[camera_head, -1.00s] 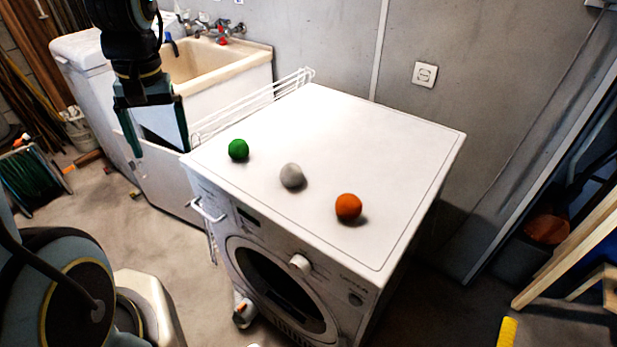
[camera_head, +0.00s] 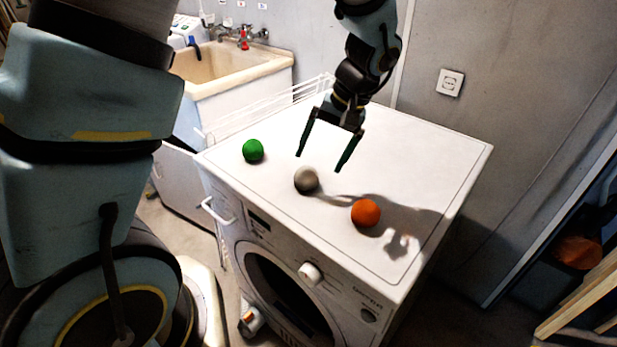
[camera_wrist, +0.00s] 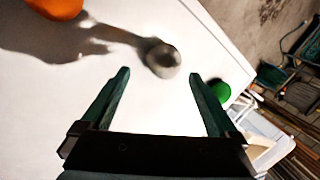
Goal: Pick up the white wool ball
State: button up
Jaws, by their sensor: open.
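The white wool ball (camera_head: 306,180) looks greyish and sits on the washing machine's white top (camera_head: 420,165), between the green and orange balls. It also shows in the wrist view (camera_wrist: 161,59), ahead of the fingertips and between their lines. My gripper (camera_head: 322,163) is open and empty above the machine top, pointing down, close above and behind the white ball. The wrist view shows both fingers (camera_wrist: 157,75) apart with nothing between them. My gripper's shadow falls on the top beside the ball.
A green ball (camera_head: 253,150) lies left of the white one, and an orange ball (camera_head: 365,213) lies to its right. A white wire rack (camera_head: 265,108) and a sink (camera_head: 235,75) stand behind at left. The back right of the top is clear.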

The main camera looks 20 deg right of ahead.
aim_at(310, 172)
jog(key=shift+w+a+f+p, duration=0.1)
jog(key=shift+a+f+p, duration=0.3)
jog(key=shift+f, duration=0.15)
jog(key=shift+p+x, duration=0.55)
jog(key=shift+x, duration=1.65)
jog(key=shift+a, duration=0.1)
jog(key=c, duration=1.5)
jog(key=shift+o, duration=0.2)
